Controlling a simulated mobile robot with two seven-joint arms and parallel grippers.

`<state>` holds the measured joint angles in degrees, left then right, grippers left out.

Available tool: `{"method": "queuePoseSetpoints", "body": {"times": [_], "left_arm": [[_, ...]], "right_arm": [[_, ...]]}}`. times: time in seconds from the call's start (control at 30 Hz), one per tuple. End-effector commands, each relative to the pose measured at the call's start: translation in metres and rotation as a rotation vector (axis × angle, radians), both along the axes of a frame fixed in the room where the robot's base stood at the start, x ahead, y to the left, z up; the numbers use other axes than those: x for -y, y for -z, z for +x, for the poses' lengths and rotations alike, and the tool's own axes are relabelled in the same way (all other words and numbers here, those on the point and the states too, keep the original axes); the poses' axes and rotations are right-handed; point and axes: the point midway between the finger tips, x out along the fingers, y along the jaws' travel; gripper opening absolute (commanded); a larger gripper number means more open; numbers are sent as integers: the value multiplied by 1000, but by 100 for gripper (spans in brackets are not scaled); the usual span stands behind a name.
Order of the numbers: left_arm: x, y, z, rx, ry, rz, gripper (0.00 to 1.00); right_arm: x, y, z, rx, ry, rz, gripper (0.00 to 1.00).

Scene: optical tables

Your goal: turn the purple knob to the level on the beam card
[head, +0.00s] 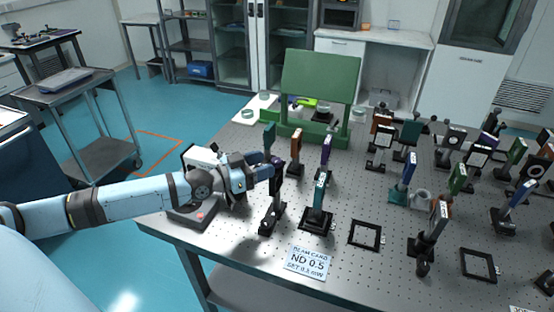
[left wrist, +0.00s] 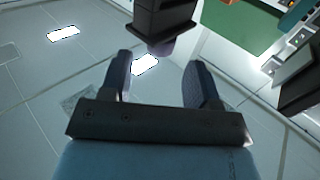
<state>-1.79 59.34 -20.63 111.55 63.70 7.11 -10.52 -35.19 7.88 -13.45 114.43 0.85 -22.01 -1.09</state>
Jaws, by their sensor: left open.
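The beam card (head: 308,262) lies on the near edge of the perforated table and reads "ND 0.5" with a smaller "SET" line below. The purple knob (left wrist: 162,47) shows in the left wrist view under a dark block (left wrist: 165,18), just beyond the fingertips and roughly midway between them. In the head view a dark post mount (head: 272,213) stands at my left gripper (head: 265,166), and the fingers partly hide its top. My left gripper, also in the left wrist view (left wrist: 160,75), is open with nothing between its pads. My right gripper is out of view.
A black square frame (head: 366,235) lies flat. A green panel (head: 320,80) stands behind.

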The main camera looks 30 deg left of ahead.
Motion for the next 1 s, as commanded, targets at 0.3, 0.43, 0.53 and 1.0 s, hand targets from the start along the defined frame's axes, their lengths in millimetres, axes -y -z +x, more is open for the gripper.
{"method": "queuePoseSetpoints", "body": {"times": [0.3,0.43,0.53,1.0], "left_arm": [[19,-1,35,2,0,-1,56],[22,0,41,0,0,0,56],[22,0,42,0,1,0,56],[22,0,41,0,1,0,6]], "right_arm": [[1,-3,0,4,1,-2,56],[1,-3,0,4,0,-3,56],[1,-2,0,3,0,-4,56],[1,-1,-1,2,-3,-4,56]]}}
